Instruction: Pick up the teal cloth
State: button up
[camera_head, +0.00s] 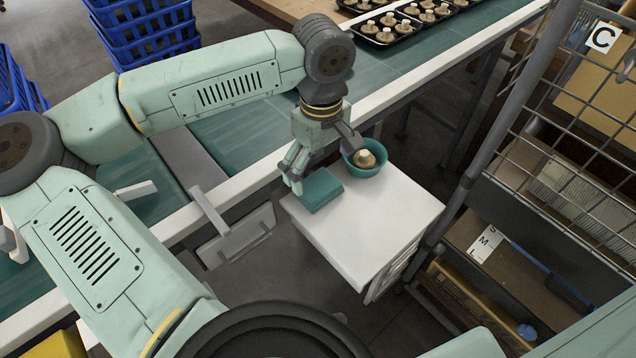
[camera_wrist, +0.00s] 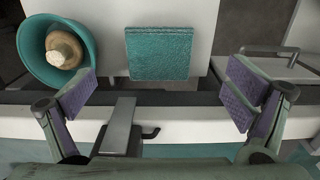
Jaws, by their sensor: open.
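The teal cloth (camera_head: 321,190) is a small folded square lying flat on the white top of a cabinet, near its left edge. It also shows in the wrist view (camera_wrist: 159,53), at the upper middle, ahead of and between my fingers. My gripper (camera_head: 318,165) is above the cabinet top, close to the cloth in the head view. In the wrist view my gripper (camera_wrist: 160,98) has its purple-padded fingers spread wide with nothing between them. Whether a finger touches the cloth cannot be told.
A teal bowl (camera_head: 367,170) holding a mushroom (camera_head: 364,158) stands right of the cloth, near my gripper. The white cabinet top (camera_head: 375,225) is clear in front. The conveyor's white rail (camera_head: 245,195) runs behind. A wire rack (camera_head: 560,130) stands at right.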

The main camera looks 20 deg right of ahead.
aim_at(319, 185)
jog(key=shift+w+f+p, duration=0.2)
jog(key=shift+f+p, duration=0.7)
jog(key=shift+f, duration=2.15)
jog(key=shift+c, duration=0.4)
jog(key=c, duration=1.1)
jog(key=shift+o, duration=0.2)
jog(key=shift+r, duration=0.1)
